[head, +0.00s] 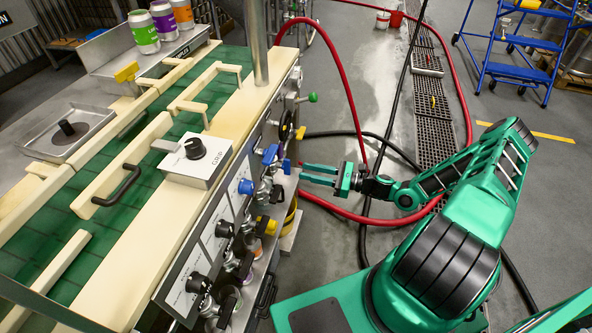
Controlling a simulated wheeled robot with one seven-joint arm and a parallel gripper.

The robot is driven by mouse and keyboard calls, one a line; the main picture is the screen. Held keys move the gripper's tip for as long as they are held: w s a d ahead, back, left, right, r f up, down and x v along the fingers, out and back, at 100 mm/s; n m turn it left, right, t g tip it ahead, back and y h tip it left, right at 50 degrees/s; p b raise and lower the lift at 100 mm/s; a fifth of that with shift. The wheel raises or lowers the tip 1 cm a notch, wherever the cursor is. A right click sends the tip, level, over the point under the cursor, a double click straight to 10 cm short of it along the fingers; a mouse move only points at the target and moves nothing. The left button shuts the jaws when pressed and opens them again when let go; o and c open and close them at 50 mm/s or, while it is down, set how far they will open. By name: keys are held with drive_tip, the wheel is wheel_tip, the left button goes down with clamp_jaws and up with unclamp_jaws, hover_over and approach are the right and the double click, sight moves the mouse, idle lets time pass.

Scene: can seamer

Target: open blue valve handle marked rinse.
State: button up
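On the machine's side panel, a blue handle (270,154) sits on a metal valve near the panel's far part. A second blue piece, a knob (246,187), sits nearer and to the left on the same panel. I cannot read a rinse marking on either. My gripper (301,173) points left toward the panel, just right of and slightly below the first blue handle. Its two green fingers are apart with nothing seen between them. It appears apart from the handle, though the depth is hard to judge.
A red hose (345,75) and black hoses run on the floor behind my arm. A blue step ladder (515,45) stands far right.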

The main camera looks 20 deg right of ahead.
drive_tip(key=shift+v, duration=1.35)
drive_tip(key=s+d+r+n+g+h, duration=0.1)
drive_tip(key=s+r+n+g+h, duration=0.15)
drive_tip(key=s+n+g, duration=0.3)
drive_tip(key=s+d+r+n+g+h, duration=0.2)
drive_tip(key=s+n+g+h, duration=0.1)
drive_tip(key=s+n+g, duration=0.25)
drive_tip(key=s+d+r+n+g+h, duration=0.1)
drive_tip(key=s+d+r+n+h, duration=0.3)
drive_tip(key=r, duration=0.5)
drive_tip(key=s+d+r+n+h, duration=0.1)
drive_tip(key=s+d+r+h, duration=0.15)
drive_tip(key=s+r, duration=0.55)
drive_tip(key=s+r+n+t+h, duration=0.1)
drive_tip(key=s+r+n+h, duration=0.1)
drive_tip(key=s+r, duration=0.8)
drive_tip(key=shift+a+r+n, duration=0.3)
drive_tip(key=shift+a+r, duration=0.15)
drive_tip(key=shift+a, duration=0.05)
